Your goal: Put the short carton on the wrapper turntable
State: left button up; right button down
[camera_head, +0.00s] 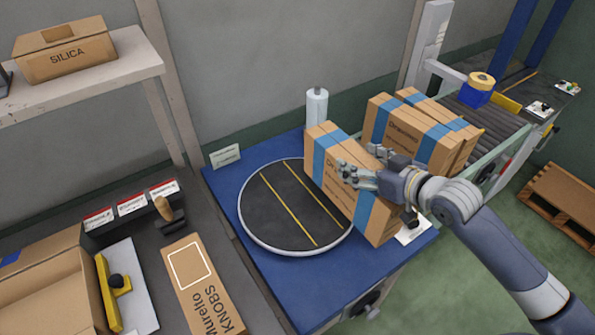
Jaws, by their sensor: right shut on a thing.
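The wrapper turntable (268,215) is a dark round plate with a pale rim and two yellow stripes, set on a blue table. My right gripper (358,176) is shut on a brown carton with blue bands (330,185), which I take to be the short carton. The carton is tilted in the picture and overlaps the right part of the turntable. Its lower edge is partly hidden, so I cannot tell whether it touches the plate. My left gripper is not in view.
More blue-banded cartons (403,130) stand behind the held one, near the roller conveyor (475,118). A white film roll (317,108) stands at the blue table's (233,190) back. A KNOBS carton (203,290) lies at the front left. The turntable's left part is clear.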

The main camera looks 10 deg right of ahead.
aim_at(331, 155)
jog(key=w+a, duration=0.1)
jog(key=w+a+p, duration=0.1)
jog(key=a, duration=0.1)
jog(key=w+a, duration=0.1)
jog(key=a, duration=0.1)
jog(key=shift+a+r, duration=0.15)
jog(key=shift+a, duration=0.05)
pick_arm(q)
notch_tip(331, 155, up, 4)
jog(key=p, duration=0.3)
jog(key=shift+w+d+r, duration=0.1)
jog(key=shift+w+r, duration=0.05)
pick_arm(e)
jog(key=w+a+f, duration=0.3)
jog(key=a+f, duration=0.1)
jog(key=a, duration=0.3)
jog(key=shift+w+f, duration=0.3)
jog(key=shift+f, duration=0.05)
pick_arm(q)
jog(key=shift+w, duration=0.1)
pick_arm(e)
jog(key=shift+f, duration=0.1)
